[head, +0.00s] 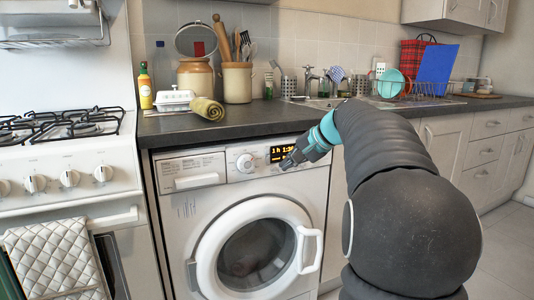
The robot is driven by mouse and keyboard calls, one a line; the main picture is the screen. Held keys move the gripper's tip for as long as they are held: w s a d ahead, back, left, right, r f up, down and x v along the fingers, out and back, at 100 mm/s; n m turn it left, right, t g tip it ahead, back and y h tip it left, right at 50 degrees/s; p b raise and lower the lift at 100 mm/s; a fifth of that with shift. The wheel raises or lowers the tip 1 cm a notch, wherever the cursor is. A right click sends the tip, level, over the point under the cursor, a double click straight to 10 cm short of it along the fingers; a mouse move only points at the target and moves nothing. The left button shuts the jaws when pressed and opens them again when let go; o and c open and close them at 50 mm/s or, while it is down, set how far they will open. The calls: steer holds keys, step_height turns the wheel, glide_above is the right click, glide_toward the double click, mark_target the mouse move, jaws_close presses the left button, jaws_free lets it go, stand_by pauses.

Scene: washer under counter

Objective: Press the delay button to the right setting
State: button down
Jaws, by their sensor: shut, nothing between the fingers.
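The white washer (180,212) stands under the dark counter, with its round door shut. Its control panel holds a white dial (245,162) and a lit display (281,153) with orange digits reading about "1h 1:3", the rest cut off by my gripper. My gripper (287,164) is shut and empty, its tips at the lower edge of the display, close to the panel. I cannot tell whether the tips touch it. The delay button cannot be made out; small marks below the display are too small to read or are hidden by my gripper.
A stove (65,170) stands left of the washer, with a quilted towel (55,260) on its front. Grey cabinets (455,140) are at the right. Floor is free at the lower right.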

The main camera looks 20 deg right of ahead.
mark_target(274, 153)
steer(key=shift+w+a+p, duration=0.15)
steer(key=shift+w+p, duration=2.2)
steer(key=shift+w, duration=2)
steer(key=shift+w+p, duration=0.35)
steer(key=shift+w, duration=0.1)
steer(key=shift+w+p, duration=0.3)
steer(key=shift+w, duration=0.05)
steer(key=shift+s, duration=0.15)
steer(key=shift+s+b, duration=0.5)
steer(key=shift+s, duration=0.15)
steer(key=shift+s, duration=0.1)
